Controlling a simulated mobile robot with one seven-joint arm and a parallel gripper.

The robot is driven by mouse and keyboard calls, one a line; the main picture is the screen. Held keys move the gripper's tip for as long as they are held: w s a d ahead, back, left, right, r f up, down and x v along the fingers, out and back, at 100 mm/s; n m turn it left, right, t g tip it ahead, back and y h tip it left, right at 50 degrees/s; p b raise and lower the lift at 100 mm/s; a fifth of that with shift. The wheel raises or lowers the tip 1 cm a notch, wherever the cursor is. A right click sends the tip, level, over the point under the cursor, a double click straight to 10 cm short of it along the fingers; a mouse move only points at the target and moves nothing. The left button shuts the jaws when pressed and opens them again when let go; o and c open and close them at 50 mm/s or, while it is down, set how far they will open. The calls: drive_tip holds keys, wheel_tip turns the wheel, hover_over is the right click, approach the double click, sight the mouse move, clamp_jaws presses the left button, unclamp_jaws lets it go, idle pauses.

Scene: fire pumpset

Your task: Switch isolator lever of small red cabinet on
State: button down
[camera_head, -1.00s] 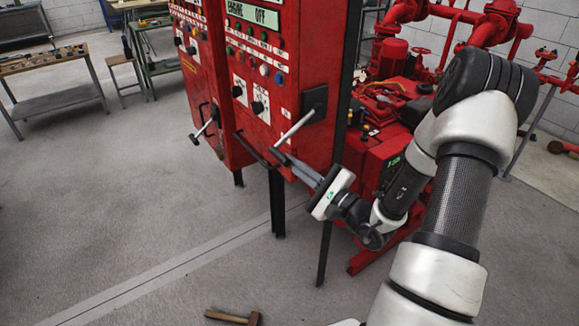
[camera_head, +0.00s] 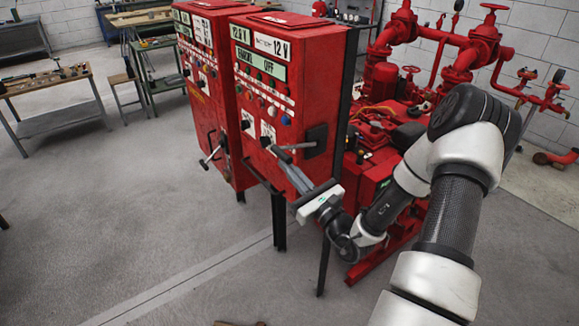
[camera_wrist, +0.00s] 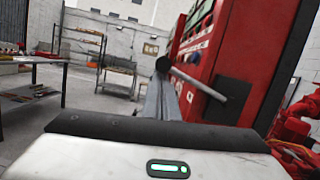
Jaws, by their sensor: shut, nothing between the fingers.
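In the wrist view the lever (camera_wrist: 198,83) runs from the dark plate (camera_wrist: 232,97) up left to a black knob (camera_wrist: 163,64). My gripper (camera_head: 280,156) is shut and empty, its fingertips just below the lever's knob end. The fingers also show in the wrist view (camera_wrist: 160,85). Whether they touch it I cannot tell.
A second red cabinet (camera_head: 205,90) with its own lever (camera_head: 211,157) stands to the left. Red pumps and pipes (camera_head: 385,80) stand behind to the right. A workbench (camera_head: 55,105) stands far left.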

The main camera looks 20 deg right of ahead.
sight(294, 147)
drive_tip(key=r+p, duration=0.1)
drive_tip(key=r+m+p, duration=0.1)
drive_tip(key=r+m+h+p, duration=0.1)
drive_tip(key=shift+w+d+r, duration=0.1)
drive_tip(key=shift+d+r, duration=0.2)
drive_tip(key=shift+w+d+r+p, duration=0.1)
drive_tip(key=shift+d+r+p, duration=0.15)
drive_tip(key=shift+r+p, duration=0.25)
drive_tip(key=shift+w+d+r+p, duration=0.1)
drive_tip(key=shift+d+r+p, duration=0.1)
drive_tip(key=shift+r+p, duration=0.3)
drive_tip(key=shift+r, duration=0.2)
drive_tip(key=shift+f, duration=0.1)
